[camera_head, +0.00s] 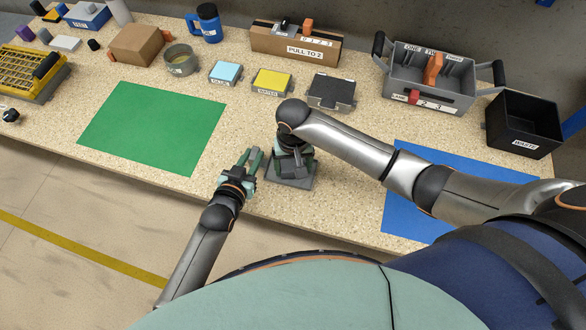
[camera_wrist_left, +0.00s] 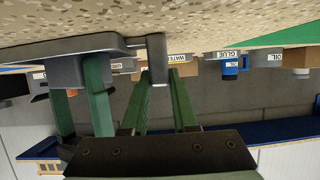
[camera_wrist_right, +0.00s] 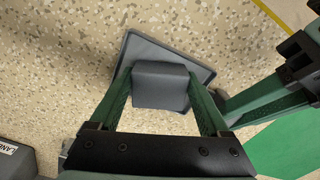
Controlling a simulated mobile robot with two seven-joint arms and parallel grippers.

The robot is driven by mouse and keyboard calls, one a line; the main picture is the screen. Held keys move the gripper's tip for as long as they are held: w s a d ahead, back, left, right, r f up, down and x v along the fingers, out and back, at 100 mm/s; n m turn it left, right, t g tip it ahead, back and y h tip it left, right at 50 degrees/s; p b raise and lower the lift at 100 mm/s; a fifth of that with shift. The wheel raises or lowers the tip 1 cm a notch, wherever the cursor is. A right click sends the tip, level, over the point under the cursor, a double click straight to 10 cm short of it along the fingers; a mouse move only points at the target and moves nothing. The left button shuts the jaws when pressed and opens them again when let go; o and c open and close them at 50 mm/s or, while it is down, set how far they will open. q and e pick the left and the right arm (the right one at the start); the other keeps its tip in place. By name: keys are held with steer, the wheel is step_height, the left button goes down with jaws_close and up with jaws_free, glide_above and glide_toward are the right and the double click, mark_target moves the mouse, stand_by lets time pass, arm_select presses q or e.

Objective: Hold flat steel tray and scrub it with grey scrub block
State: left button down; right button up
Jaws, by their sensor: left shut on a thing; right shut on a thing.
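The flat steel tray (camera_head: 298,184) lies on the speckled bench near its front edge, between my two grippers. My left gripper (camera_head: 253,160) is at the tray's left side. In the left wrist view its green fingers are shut on a grey tab (camera_wrist_left: 157,60) at the tray's end. My right gripper (camera_head: 291,165) is above the tray. In the right wrist view its fingers are shut on the grey scrub block (camera_wrist_right: 160,86), which is over the tray plate (camera_wrist_right: 150,48). Whether the block touches the plate is hard to tell. In the head view my right arm mostly hides the block.
Dark (camera_head: 332,91), yellow (camera_head: 272,82) and light-blue (camera_head: 226,73) pads stand behind the tray. A green mat (camera_head: 154,125) lies left, a blue mat (camera_head: 408,218) right under my right arm. A handled grey caddy (camera_head: 427,80) and black waste bin (camera_head: 523,122) stand back right.

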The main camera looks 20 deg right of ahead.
steer(key=shift+f, duration=0.35)
stand_by(0.5)
steer(key=shift+a, duration=0.1)
steer(key=shift+w+r, duration=0.1)
steer(key=shift+r, duration=0.1)
steer(key=shift+f, duration=0.15)
steer(key=shift+s+d, duration=0.4)
steer(key=shift+d, duration=0.25)
steer(key=shift+s+d+f, duration=0.1)
steer(key=shift+s+d, duration=0.1)
steer(key=shift+d, duration=0.1)
